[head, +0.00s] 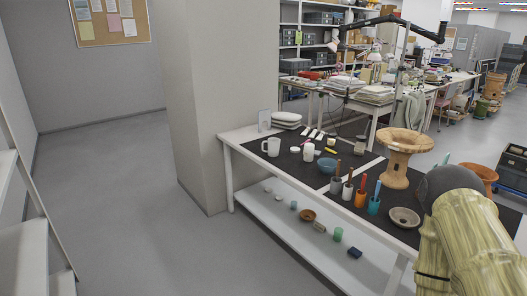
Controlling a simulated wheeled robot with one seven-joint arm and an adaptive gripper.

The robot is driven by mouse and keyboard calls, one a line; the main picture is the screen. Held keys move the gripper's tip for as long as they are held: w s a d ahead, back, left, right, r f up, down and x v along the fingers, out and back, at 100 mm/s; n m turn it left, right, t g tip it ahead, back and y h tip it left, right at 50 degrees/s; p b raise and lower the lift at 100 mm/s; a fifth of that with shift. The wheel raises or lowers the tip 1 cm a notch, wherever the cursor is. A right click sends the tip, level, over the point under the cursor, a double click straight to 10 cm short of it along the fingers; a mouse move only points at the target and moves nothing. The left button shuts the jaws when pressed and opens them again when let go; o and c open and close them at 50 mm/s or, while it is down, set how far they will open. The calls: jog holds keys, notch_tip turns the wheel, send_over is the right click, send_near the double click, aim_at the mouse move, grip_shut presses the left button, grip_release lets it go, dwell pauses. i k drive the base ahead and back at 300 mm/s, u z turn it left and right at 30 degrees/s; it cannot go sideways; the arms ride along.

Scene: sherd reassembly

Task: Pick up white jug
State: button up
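A white jug (273,147) stands upright near the far left corner of the dark-topped table, with its handle on its left side. A white jar or bottle (308,152) stands a little to its right. My gripper is not in view. Part of what looks like my arm shows at the lower right, far from the jug, and hides the table's near right end.
The table (228,160) also holds a blue bowl (327,166), several cups with tools, a grey bowl (404,217) and a large wooden vessel (401,155). A pillar (222,100) stands close to the table's left end. Open floor (150,220) lies left of the table.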

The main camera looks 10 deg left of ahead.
aim_at(273, 144)
jog(key=u, duration=0.7)
jog(key=i, duration=0.7)
jog(key=u, duration=0.85)
jog(key=i, duration=0.85)
jog(key=z, duration=0.75)
jog(key=i, duration=0.75)
jog(key=z, duration=0.85)
